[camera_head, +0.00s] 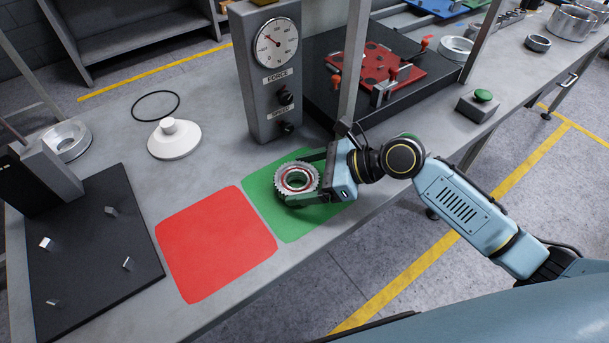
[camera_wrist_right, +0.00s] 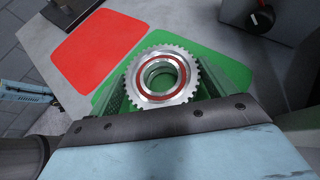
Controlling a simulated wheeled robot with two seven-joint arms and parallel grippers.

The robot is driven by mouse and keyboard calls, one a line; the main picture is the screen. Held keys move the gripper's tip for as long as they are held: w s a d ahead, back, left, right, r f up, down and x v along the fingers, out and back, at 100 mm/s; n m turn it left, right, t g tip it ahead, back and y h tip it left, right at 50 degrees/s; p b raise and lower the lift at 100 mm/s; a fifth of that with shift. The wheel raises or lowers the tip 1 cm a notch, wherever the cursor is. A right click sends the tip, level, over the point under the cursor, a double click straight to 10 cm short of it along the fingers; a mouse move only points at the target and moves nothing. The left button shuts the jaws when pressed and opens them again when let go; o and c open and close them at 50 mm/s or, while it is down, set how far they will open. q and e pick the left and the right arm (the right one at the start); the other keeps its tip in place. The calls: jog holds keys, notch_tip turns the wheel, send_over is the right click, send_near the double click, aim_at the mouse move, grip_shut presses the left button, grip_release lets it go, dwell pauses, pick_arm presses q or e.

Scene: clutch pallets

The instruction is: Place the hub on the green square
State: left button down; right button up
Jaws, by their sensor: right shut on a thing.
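The hub (camera_head: 297,178) is a toothed metal ring with a red inner band and an open bore. In the head view it is over the green square (camera_head: 283,228), toward its upper middle. My right gripper (camera_head: 304,182) comes in from the right and is shut on the hub, with a finger on either side. In the right wrist view the hub (camera_wrist_right: 161,76) sits between the fingers with green around it. I cannot tell whether it touches the surface. The green square also shows in the wrist view (camera_wrist_right: 222,66).
A red square (camera_head: 215,243) lies left of the green one. A grey post with a force gauge (camera_head: 275,42) stands just behind. A black plate with pegs (camera_head: 90,270) is at the left, near a white knobbed disc (camera_head: 174,140). The table's front edge is close.

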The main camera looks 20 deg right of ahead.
pick_arm(q)
jog(key=shift+r, duration=0.1)
pick_arm(e)
jog(key=o, duration=1.3)
jog(key=shift+f, duration=0.15)
pick_arm(q)
jog(key=shift+d, duration=0.1)
pick_arm(e)
jog(key=shift+o, duration=0.2)
jog(key=shift+d+r, duration=0.1)
jog(key=shift+r, duration=0.15)
jog(key=p+v, duration=0.1)
jog(key=v, duration=0.9)
jog(key=shift+s+d+r+p, duration=0.1)
jog(key=shift+s+d+p, duration=0.1)
jog(key=shift+d+p, duration=0.15)
jog(key=shift+s+d+r, duration=0.2)
jog(key=shift+d+r, duration=0.05)
jog(key=shift+d, duration=0.05)
pick_arm(q)
jog(key=shift+d+r, duration=0.8)
jog(key=shift+d, duration=0.25)
jog(key=shift+s, duration=0.1)
